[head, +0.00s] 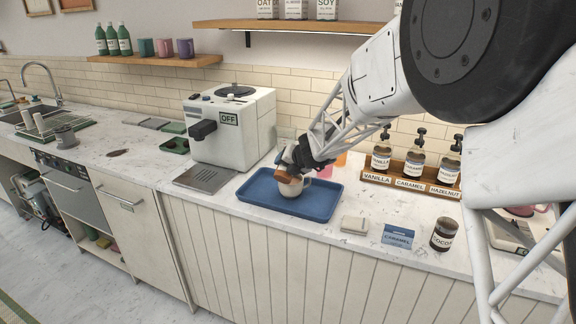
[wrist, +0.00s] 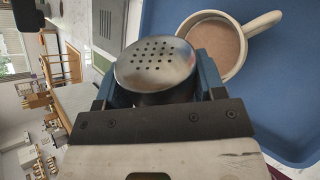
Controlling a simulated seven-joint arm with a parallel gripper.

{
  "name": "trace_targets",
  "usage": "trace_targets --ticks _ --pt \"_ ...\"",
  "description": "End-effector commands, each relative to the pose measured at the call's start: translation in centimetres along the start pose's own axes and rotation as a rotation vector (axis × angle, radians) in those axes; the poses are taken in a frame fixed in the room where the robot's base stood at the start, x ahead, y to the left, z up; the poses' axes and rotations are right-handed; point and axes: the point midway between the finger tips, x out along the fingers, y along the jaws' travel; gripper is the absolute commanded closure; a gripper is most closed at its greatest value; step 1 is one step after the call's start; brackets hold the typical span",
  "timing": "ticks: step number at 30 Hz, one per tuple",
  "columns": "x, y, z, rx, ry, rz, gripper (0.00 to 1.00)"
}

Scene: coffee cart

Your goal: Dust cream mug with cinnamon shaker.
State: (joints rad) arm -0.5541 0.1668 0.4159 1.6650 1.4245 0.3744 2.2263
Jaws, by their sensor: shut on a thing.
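The cream mug (head: 292,191) stands upright on the blue tray (head: 324,209), partly hidden behind my gripper in the head view. In the wrist view the mug (wrist: 240,66) shows at the upper right, with brown drink inside. My gripper (head: 296,166) is shut on the cinnamon shaker (head: 287,178), right by the mug's top. In the wrist view the shaker's silver perforated lid (wrist: 157,64) sits between the jaws, overlapping the mug's rim. The shaker looks tipped over; the exact angle is hard to tell. No falling powder can be seen.
The white coffee machine (head: 236,130), marked OFF, stands left of the tray. A wooden rack (head: 405,183) of syrup jars is at the right back. A folded cloth (head: 354,225), a blue caramel box (head: 398,236) and a cocoa jar (head: 443,235) stand right of the tray.

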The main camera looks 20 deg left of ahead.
Motion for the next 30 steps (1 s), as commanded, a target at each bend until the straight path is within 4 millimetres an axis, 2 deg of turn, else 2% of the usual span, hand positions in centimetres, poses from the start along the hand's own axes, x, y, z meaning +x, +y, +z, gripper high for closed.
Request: trace_targets --ticks 30 --pt "-0.32 0.28 0.64 -0.119 -0.132 -0.001 0.64"
